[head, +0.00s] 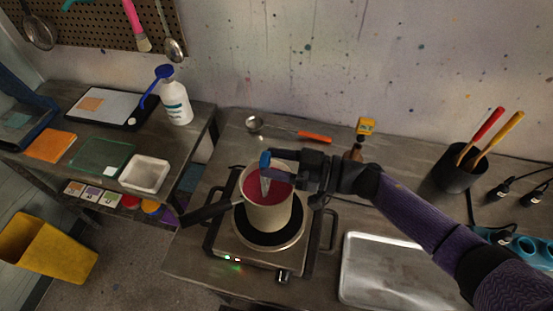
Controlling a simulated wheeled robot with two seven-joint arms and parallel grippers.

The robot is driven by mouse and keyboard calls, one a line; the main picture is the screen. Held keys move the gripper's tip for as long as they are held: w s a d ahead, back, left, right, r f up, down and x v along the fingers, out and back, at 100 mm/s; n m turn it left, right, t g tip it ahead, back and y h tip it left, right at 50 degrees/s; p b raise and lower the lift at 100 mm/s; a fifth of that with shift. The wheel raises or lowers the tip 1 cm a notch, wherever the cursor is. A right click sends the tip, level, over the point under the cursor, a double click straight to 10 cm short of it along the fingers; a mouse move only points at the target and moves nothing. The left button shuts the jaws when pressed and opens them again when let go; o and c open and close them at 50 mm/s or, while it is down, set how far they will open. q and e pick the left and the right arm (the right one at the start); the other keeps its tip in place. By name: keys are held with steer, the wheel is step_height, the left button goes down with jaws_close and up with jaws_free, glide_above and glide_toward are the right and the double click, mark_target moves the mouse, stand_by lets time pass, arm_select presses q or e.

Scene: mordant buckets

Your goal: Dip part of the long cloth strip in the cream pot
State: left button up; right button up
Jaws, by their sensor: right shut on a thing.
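The cream pot (268,217) stands upright on a hot plate, with dark red liquid (282,187) inside and its black handle pointing left. My right gripper (268,160) is above the far side of the pot's mouth, its arm coming from the right. It is shut on a narrow pale strip (265,184), which looks like the cloth and hangs down into the pot. Its lower end appears to meet the liquid; how deep it goes, I cannot tell. Blue shows at the jaws, and the gripper hides part of the strip's top. My left gripper is out of view.
The hot plate (230,246) has side handles and lit indicators. A metal tray (375,262) lies right of it, and a dark cup (455,176) with red and yellow handled tools stands farther right. A ladle with an orange handle (315,137) lies behind. A white bottle (177,103) stands on the left table.

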steer(key=shift+w+d, duration=0.25)
steer(key=shift+d, duration=0.25)
steer(key=shift+s+a+p, duration=0.4)
steer(key=shift+a+p, duration=0.05)
steer(key=shift+a, duration=0.3)
steer(key=shift+w+d+b, duration=0.3)
steer(key=shift+w+d, duration=0.1)
steer(key=shift+d, duration=0.4)
steer(key=shift+s+a+r+p, duration=0.1)
steer(key=shift+s+a+p, duration=0.25)
steer(key=shift+a+p, duration=0.3)
steer(key=shift+w+d+b, duration=0.35)
steer(key=shift+d+b, duration=0.05)
steer(key=shift+d, duration=0.25)
steer(key=shift+s+a+p, duration=0.25)
steer(key=shift+a+p, duration=0.15)
steer(key=shift+a, duration=0.05)
steer(key=shift+s+a, duration=0.15)
steer(key=shift+a, duration=0.2)
steer(key=shift+w+d, duration=0.3)
steer(key=shift+d, duration=0.25)
steer(key=shift+w+d, duration=0.1)
steer(key=shift+d, duration=0.1)
step_height(320, 180, up, 11)
steer(key=p, duration=1)
steer(key=shift+p, duration=0.4)
